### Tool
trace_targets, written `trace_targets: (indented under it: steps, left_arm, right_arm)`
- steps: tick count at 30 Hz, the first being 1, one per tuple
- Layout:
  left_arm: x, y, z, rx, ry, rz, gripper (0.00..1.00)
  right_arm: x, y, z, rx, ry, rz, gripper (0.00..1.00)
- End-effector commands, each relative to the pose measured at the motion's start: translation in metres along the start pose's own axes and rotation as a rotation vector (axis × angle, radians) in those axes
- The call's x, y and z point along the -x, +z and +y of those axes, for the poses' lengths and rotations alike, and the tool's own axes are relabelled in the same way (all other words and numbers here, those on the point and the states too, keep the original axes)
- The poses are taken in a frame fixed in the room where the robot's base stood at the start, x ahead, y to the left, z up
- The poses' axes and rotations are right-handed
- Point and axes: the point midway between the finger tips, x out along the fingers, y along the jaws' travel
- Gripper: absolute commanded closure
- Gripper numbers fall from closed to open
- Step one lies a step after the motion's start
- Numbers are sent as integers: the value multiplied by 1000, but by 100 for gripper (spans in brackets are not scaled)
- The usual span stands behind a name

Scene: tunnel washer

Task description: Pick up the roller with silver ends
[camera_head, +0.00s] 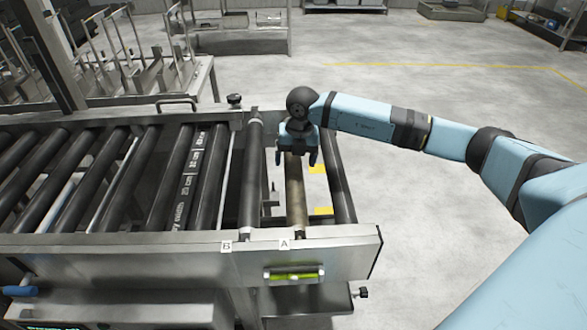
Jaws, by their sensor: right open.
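A dark roller with silver ends (251,180) lies in the conveyor frame at the slot marked B. To its right, at the slot marked A, lies a brownish roller (295,195); its far part is hidden by my gripper. My right gripper (296,160) is open and points down over the far half of the brownish roller, one finger to each side of it. It is to the right of the silver-ended roller. I cannot tell how far the fingertips are above the brownish roller. My left gripper is not in view.
Several black rollers (172,185) fill the conveyor to the left. Another dark roller (337,180) is at the right end. The metal front rail (180,250) carries the labels and a yellow-green level (294,276). Open floor (430,210) lies to the right.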

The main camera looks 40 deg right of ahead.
Motion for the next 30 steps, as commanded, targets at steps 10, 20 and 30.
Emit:
trace_targets:
  steps: [10,20,30]
  left_arm:
    - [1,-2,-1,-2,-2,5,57]
    - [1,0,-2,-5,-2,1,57]
    - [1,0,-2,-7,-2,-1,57]
  right_arm:
    - [-34,-2,2,0,0,1,17]
    - [-34,-2,1,0,0,1,68]
    - [-32,-2,2,0,2,-1,100]
